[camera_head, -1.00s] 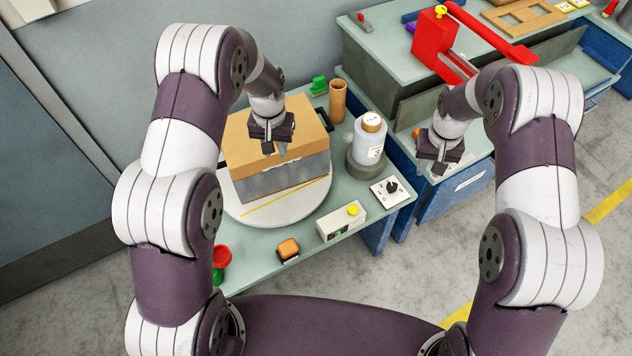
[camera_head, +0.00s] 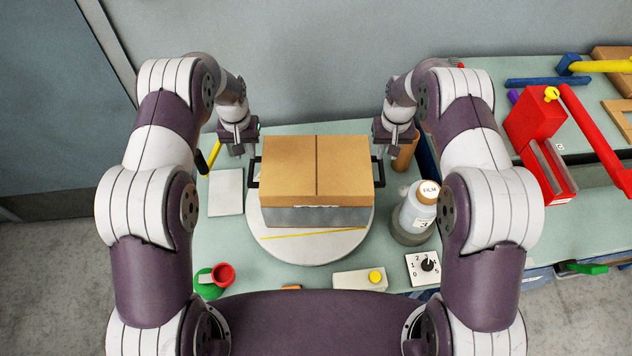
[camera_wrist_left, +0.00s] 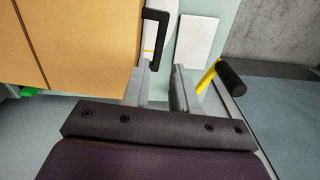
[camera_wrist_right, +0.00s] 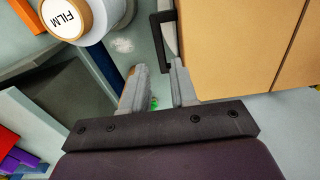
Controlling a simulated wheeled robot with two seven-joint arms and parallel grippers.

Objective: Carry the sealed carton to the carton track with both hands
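The sealed carton (camera_head: 290,170) is a brown box with a dark seam across its lid and a grey lower part. It sits on a round white plate (camera_head: 300,250). A black handle sticks out on its left side (camera_head: 254,172) and another on its right (camera_head: 380,172). My left gripper (camera_head: 238,150) is open at the left handle; in the left wrist view the handle's end (camera_wrist_left: 154,66) shows between the fingertips. My right gripper (camera_head: 392,148) is open by the right handle (camera_wrist_right: 164,68), which shows close to one fingertip. I cannot single out the carton track.
A white bottle (camera_head: 418,210) with a "FILM" cap stands right of the carton. A white panel (camera_head: 226,192) lies left. A red device (camera_head: 535,120) stands on the right bench.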

